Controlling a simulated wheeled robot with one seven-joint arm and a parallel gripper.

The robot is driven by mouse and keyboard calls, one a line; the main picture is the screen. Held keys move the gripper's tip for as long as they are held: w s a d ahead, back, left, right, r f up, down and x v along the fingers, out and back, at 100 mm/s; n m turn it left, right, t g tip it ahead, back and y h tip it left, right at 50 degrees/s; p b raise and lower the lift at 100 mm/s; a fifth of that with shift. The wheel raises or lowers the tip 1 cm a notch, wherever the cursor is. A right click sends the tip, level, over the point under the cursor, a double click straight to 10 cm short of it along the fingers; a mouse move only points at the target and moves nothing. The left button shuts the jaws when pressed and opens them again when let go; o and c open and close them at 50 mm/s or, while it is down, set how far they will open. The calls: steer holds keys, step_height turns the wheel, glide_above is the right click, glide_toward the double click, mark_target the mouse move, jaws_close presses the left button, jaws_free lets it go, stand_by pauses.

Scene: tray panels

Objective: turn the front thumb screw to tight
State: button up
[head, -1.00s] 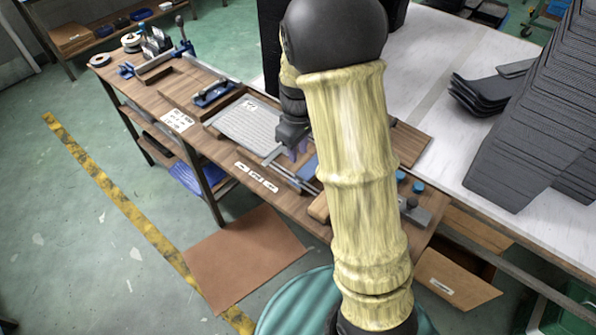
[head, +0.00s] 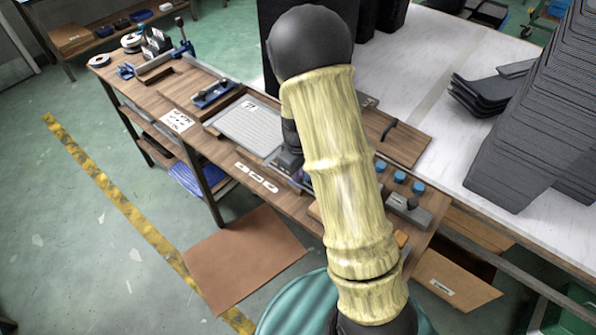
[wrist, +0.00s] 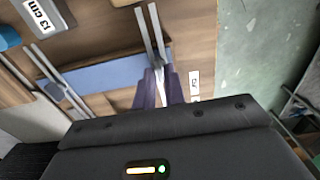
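My gripper (head: 300,178) is low over the workbench, partly hidden by my arm in the head view. In the wrist view its two purple fingers (wrist: 161,88) stand a little apart, with a bright strip visible between them, above or near metal rails (wrist: 148,32) and a blue panel (wrist: 105,74). Several blue round knobs (head: 399,177) sit on the bench right of my arm. A blue rounded piece (wrist: 9,38) shows at the wrist view's left edge. I cannot tell which part is the front thumb screw; it may be hidden.
A grey ribbed panel (head: 245,128) lies on the bench left of my arm. A grey block with a black knob (head: 408,207) stands at the bench's right end. A blue clamp (head: 213,94) is farther left. Stacked dark trays (head: 535,120) fill the white table behind.

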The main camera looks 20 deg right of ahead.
jaws_close()
steer(key=shift+m, duration=0.3)
steer(key=m+p, duration=0.2)
steer(key=m, duration=0.2)
steer(key=shift+w+r, duration=0.1)
steer(key=shift+r, duration=0.05)
steer(key=m+p, duration=0.1)
steer(key=m, duration=0.1)
steer(key=m+p, duration=0.1)
steer(key=m, duration=0.2)
steer(key=shift+d+m, duration=0.2)
steer(key=shift+m, duration=0.1)
steer(key=m+p, duration=0.2)
steer(key=m, duration=0.2)
steer(key=shift+d+m, duration=0.1)
steer(key=shift+m, duration=0.2)
steer(key=shift+m+p, duration=0.75)
steer(key=shift+m, duration=0.85)
steer(key=shift+o, duration=2.2)
jaws_free()
